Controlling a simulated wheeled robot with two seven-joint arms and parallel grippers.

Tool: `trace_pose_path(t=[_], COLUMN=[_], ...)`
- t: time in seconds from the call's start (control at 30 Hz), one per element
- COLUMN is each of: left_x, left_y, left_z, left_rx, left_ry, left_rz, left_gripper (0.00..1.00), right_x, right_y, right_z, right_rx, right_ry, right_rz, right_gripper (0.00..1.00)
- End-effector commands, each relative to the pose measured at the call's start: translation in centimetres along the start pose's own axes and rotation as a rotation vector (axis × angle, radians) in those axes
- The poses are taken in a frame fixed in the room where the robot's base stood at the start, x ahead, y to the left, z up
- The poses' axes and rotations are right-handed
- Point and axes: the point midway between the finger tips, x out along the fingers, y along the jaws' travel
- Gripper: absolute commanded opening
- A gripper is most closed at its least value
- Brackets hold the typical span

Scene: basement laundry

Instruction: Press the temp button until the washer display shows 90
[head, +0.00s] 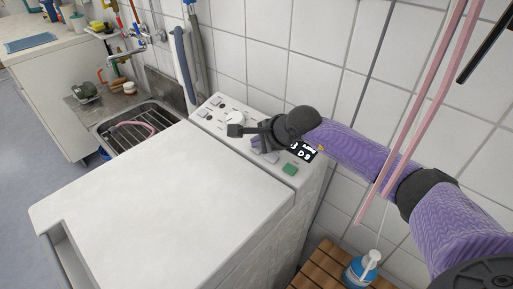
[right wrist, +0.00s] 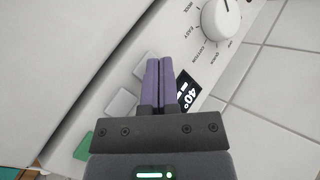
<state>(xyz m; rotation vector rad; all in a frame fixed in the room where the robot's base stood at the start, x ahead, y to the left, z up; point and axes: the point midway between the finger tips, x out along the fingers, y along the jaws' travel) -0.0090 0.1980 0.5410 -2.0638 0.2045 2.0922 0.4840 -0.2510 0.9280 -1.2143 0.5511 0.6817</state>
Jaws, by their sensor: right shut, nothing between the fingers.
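The white washer (head: 170,190) has a sloped control panel with a white dial (right wrist: 222,18), a small black display (right wrist: 188,92), pale grey buttons and a green button (head: 290,169). The display reads 40° in the right wrist view. One grey button (right wrist: 121,103) shows left of my fingers and another (right wrist: 140,69) is partly hidden by them. No temp label is readable. My right gripper (head: 264,149) is shut and empty, over the panel beside the display. The right wrist view shows its purple fingers (right wrist: 158,62) together; I cannot tell whether they touch a button. My left gripper is not in view.
A sink (head: 140,125) with a pink hose lies left of the washer. Pink lines (head: 415,110) hang at the right. A blue bottle (head: 361,268) stands on a slatted wooden surface (head: 325,268) at lower right. The tiled wall is close behind the panel.

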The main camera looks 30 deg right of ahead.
Motion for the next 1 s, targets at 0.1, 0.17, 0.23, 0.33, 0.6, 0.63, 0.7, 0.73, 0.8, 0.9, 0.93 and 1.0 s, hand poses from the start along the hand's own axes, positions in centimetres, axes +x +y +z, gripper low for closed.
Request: trace_pose_path(t=[0.1, 0.17, 0.23, 0.33, 0.6, 0.63, 0.7, 0.73, 0.8, 0.9, 0.93, 1.0], left_x=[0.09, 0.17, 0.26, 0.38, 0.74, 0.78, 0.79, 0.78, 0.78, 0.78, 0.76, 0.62], left_y=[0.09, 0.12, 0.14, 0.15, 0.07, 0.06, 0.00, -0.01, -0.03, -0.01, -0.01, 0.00], left_z=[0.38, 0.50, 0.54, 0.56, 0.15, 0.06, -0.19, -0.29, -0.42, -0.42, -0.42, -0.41], left_rx=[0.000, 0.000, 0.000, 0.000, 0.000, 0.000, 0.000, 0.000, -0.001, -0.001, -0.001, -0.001], left_ry=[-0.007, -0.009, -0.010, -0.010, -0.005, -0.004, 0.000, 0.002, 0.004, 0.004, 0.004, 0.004], left_rz=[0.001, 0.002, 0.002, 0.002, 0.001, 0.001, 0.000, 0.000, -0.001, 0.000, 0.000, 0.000], left_gripper=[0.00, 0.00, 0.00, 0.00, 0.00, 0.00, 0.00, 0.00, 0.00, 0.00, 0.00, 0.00], right_x=[0.09, 0.15, 0.22, 0.30, 0.54, 0.56, 0.56, 0.54, 0.54, 0.53, 0.52, 0.40], right_y=[0.07, 0.12, 0.17, 0.23, 0.41, 0.43, 0.42, 0.41, 0.41, 0.41, 0.40, 0.30], right_z=[-0.05, -0.09, -0.14, -0.20, -0.37, -0.39, -0.39, -0.39, -0.39, -0.39, -0.38, -0.31], right_rx=[0.000, 0.000, 0.000, 0.000, 0.000, 0.000, 0.000, 0.000, 0.000, 0.000, 0.000, 0.000], right_ry=[0.000, 0.000, 0.000, 0.000, 0.000, 0.000, 0.000, 0.000, 0.000, 0.000, 0.000, 0.000], right_rz=[0.000, 0.000, 0.000, 0.000, 0.001, 0.001, 0.001, 0.001, 0.001, 0.001, 0.001, 0.001], right_gripper=[0.00, 0.00, 0.00, 0.00, 0.00, 0.00, 0.00, 0.00, 0.00, 0.00, 0.00, 0.00])
